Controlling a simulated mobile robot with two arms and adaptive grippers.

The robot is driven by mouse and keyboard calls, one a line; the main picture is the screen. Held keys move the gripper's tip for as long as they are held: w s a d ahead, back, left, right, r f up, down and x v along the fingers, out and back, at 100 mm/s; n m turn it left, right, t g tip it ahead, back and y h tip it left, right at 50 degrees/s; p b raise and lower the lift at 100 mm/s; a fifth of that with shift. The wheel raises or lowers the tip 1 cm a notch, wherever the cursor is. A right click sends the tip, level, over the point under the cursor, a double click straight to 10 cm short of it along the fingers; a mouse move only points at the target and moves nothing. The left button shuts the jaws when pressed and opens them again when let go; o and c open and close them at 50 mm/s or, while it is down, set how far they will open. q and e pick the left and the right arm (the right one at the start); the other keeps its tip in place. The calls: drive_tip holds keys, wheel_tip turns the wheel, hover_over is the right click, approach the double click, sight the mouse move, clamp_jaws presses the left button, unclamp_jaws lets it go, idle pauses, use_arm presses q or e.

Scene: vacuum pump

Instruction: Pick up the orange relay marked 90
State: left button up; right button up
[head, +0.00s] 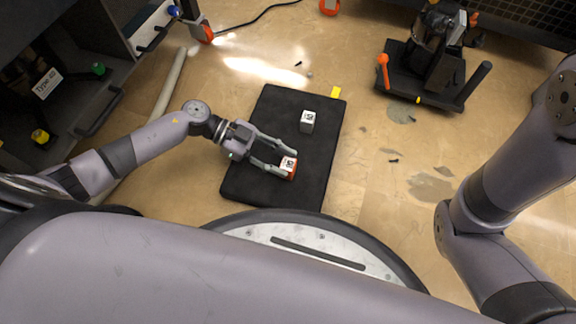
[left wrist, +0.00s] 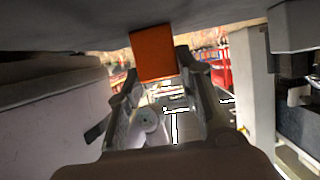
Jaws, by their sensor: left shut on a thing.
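The orange relay (head: 290,172) has a white top with a dark mark too small to read for sure. In the head view it is at the right front part of the black mat (head: 270,105). My left gripper (head: 287,164) reaches in from the left and is shut on the relay, one finger on each side. In the left wrist view the relay's plain orange face (left wrist: 153,53) shows at the fingertips. I cannot tell whether it touches the mat or is just above it. My right gripper is out of view.
A whitish relay (head: 307,121) with a dark mark stands farther back on the mat. A yellow tag (head: 336,92) lies at the mat's far edge. A black pump-like machine (head: 435,65) stands at back right, dark shelving (head: 90,75) at left. Floor right of the mat is mostly clear.

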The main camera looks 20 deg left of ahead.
use_arm(q)
drive_tip(key=c, duration=0.5)
drive_tip(key=shift+o, duration=0.2)
drive_tip(key=shift+r, duration=0.15)
